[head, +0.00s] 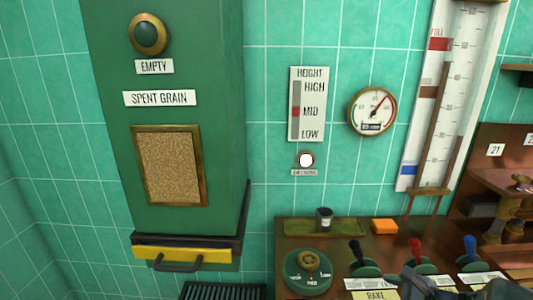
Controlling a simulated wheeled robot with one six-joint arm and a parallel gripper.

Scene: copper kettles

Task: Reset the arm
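Dark grey parts at the bottom right edge of the head view look like the top of my arm and gripper (428,286). They are cut off by the frame, and the fingertips cannot be made out. They overlap the front of the wooden control bench (345,244), near the levers and labels. I cannot tell whether they touch anything, or whether the gripper is open, shut or holding something.
A green spent grain hopper (215,100) with a yellow-edged drawer (185,254) stands left.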

